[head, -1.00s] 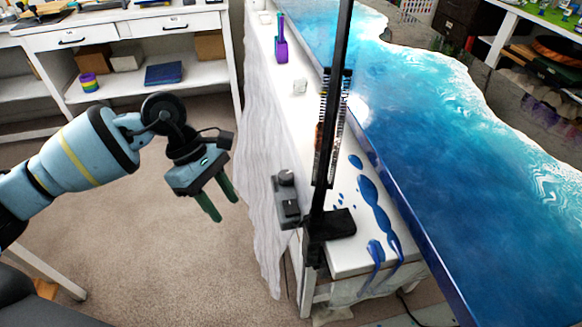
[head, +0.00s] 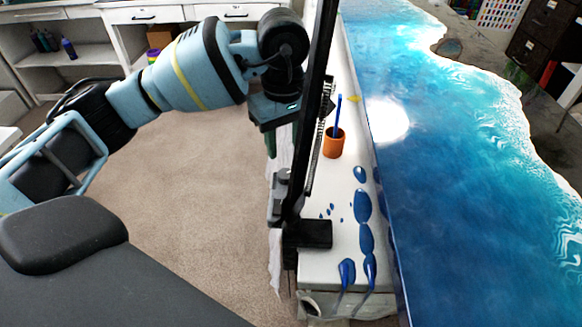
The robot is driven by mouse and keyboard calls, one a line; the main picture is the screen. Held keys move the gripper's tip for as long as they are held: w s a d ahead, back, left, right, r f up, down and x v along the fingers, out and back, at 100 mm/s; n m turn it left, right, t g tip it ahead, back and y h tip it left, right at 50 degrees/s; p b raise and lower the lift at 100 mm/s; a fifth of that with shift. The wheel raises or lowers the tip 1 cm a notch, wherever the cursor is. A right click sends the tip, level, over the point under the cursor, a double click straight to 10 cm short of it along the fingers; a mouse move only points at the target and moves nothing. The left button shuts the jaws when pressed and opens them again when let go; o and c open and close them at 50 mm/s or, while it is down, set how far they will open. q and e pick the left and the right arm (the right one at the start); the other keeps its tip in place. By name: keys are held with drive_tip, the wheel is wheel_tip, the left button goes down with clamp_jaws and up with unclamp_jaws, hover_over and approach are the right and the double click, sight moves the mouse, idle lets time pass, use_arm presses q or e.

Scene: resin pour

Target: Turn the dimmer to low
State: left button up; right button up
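The dimmer (head: 278,208) is a dark grey box with a round knob (head: 281,177) at its upper end. It sits at the left edge of the white bench, partly behind a black upright post. My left gripper (head: 273,146) points down just beyond and above the knob in the head view, seemingly apart from it. One green finger shows; the other is hard to make out near the post, so the gap is unclear. My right gripper is not in view.
The black post (head: 318,130) with its foot (head: 310,234) stands close beside the dimmer. An orange cup (head: 333,144) holding a blue stick and blue resin spills (head: 363,205) are on the bench. A blue resin tabletop (head: 450,190) lies right. Carpet to the left is clear.

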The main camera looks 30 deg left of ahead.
sight(285, 174)
use_arm(q)
drive_tip(key=shift+f, duration=3.9)
drive_tip(key=c, duration=0.7)
